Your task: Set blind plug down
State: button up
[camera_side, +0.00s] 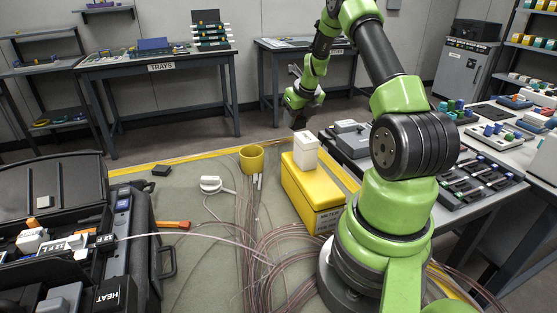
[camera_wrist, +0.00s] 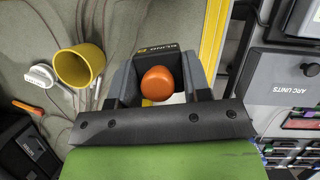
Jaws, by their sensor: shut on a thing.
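The blind plug (camera_wrist: 158,48) is a black block with "BLIND" lettering. An orange rounded knob (camera_wrist: 158,82) shows in front of it in the wrist view; I cannot tell whether it belongs to the plug. My gripper (camera_wrist: 160,78) is shut on the plug, one dark finger on each side. In the side view my gripper (camera_side: 300,116) hangs in the air, above and behind a white block (camera_side: 306,149) on a yellow box (camera_side: 313,193). The plug is small and dark there, and hard to separate from the fingers.
A yellow cup (camera_side: 252,160) and a white round piece (camera_side: 210,184) stand on the mat (camera_side: 200,250). Loose fibre cables (camera_side: 280,240) cover its middle. An open black case (camera_side: 50,190) is at left, and a table with black units (camera_side: 470,185) at right.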

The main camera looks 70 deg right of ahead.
jog(key=shift+r, duration=0.3)
jog(key=shift+w+a, duration=0.15)
jog(key=shift+a, duration=0.05)
jog(key=w+a+n+y, duration=0.3)
jog(key=w+a+n, duration=0.1)
jog(key=a+n, duration=0.5)
jog(key=n+g+y, duration=0.3)
jog(key=n+g, duration=0.4)
jog(key=n, duration=1.8)
send_over(233, 262)
jog(key=f, duration=0.3)
jog(key=w+f, duration=0.1)
jog(key=f, duration=0.1)
jog(key=shift+d, duration=0.4)
jog(key=shift+f, duration=2.35)
jog(key=shift+f, duration=0.1)
